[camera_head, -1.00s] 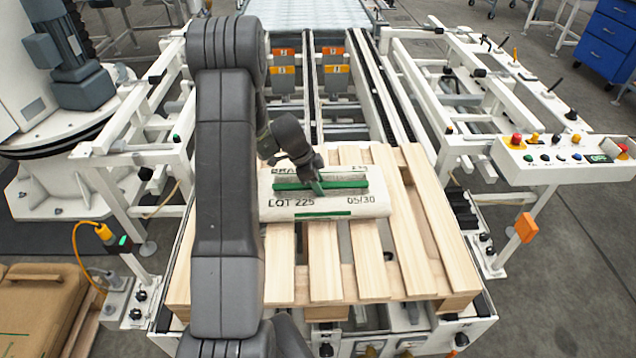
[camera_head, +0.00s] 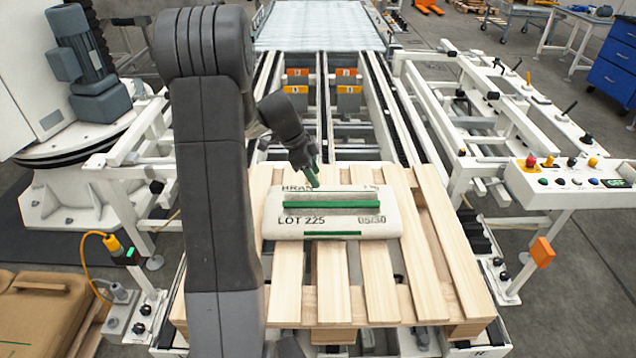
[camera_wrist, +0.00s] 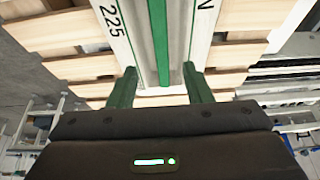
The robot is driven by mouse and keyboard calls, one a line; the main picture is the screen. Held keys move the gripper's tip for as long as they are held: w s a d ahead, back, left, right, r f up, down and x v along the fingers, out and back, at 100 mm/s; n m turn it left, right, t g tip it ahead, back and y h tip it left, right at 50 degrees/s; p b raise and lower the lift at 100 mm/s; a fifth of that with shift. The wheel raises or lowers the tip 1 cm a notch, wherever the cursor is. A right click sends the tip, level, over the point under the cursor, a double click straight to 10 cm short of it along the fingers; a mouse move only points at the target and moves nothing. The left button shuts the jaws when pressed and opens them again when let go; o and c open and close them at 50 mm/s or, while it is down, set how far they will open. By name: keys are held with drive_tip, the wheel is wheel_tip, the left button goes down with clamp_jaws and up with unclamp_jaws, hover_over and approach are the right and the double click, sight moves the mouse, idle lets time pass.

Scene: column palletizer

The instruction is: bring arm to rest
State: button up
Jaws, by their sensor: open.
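My gripper (camera_head: 313,175) is above and just behind the far edge of a white sack with green stripes (camera_head: 300,222), marked "LOT 225". The sack lies flat on a wooden pallet (camera_head: 375,290). In the wrist view my gripper (camera_wrist: 160,88) shows two green fingers spread apart with nothing between them. The sack (camera_wrist: 140,35) shows beyond the fingertips there, apart from them as far as I can tell. In the head view my arm covers the left part of the pallet.
The pallet sits in a white conveyor frame (camera_head: 470,190). A control panel with buttons (camera_head: 580,180) stands at right. A brown sack (camera_head: 45,310) lies at lower left. A white machine with a grey motor (camera_head: 85,65) stands at upper left. A blue cabinet (camera_head: 612,65) is far right.

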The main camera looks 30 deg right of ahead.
sight(330, 203)
idle(0.4)
drive_tip(key=p+x, duration=0.1)
drive_tip(key=x, duration=1.1)
drive_tip(key=shift+p, duration=0.3)
drive_tip(key=shift+r, duration=0.75)
drive_tip(key=shift+a, duration=0.1)
